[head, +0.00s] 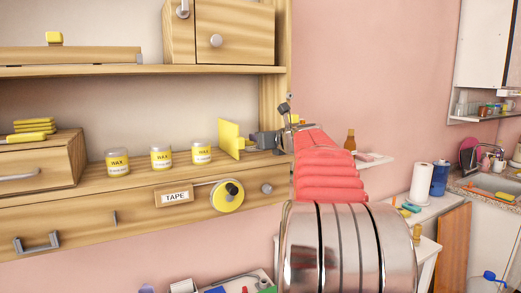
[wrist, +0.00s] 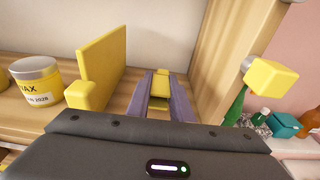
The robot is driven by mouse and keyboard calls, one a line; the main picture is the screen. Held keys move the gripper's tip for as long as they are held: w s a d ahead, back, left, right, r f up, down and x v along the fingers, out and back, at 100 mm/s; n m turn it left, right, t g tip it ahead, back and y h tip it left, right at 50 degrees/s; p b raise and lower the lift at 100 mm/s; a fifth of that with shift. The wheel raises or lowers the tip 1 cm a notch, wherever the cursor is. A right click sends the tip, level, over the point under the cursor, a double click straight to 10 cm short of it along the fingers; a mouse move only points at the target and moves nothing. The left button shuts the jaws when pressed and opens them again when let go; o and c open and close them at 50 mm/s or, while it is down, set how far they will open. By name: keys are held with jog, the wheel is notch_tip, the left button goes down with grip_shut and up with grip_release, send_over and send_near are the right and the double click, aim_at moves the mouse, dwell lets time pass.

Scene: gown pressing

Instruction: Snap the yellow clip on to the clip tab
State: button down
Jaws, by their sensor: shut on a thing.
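My gripper (head: 262,140) reaches over the shelf at the right end of the cabinet. In the wrist view its two grey-purple fingers (wrist: 159,100) are shut on a small yellow piece, which looks like the yellow clip (wrist: 160,82). The fingers hide part of it. A flat yellow panel (wrist: 105,68) stands upright just left of the fingers; it also shows in the head view (head: 229,133). A yellow block (wrist: 80,95) is at its near edge. I cannot tell for sure which part is the clip tab, or whether the clip touches it.
Several wax jars (head: 161,157) stand in a row left of the panel. A yellow tape roll (head: 227,196) hangs on the cabinet front below. The wooden side post (wrist: 222,60) is close on the right. A yellow block (wrist: 272,78) juts out there.

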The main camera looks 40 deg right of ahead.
aim_at(260, 155)
jog(key=shift+f, duration=0.1)
jog(key=shift+f, duration=1.8)
jog(key=shift+f, duration=0.2)
jog(key=c, duration=1.6)
grip_release()
jog(key=shift+s, duration=0.1)
jog(key=v, duration=1.3)
jog(key=shift+s+d+r, duration=0.1)
jog(key=shift+s+r, duration=0.1)
jog(key=shift+s, duration=0.2)
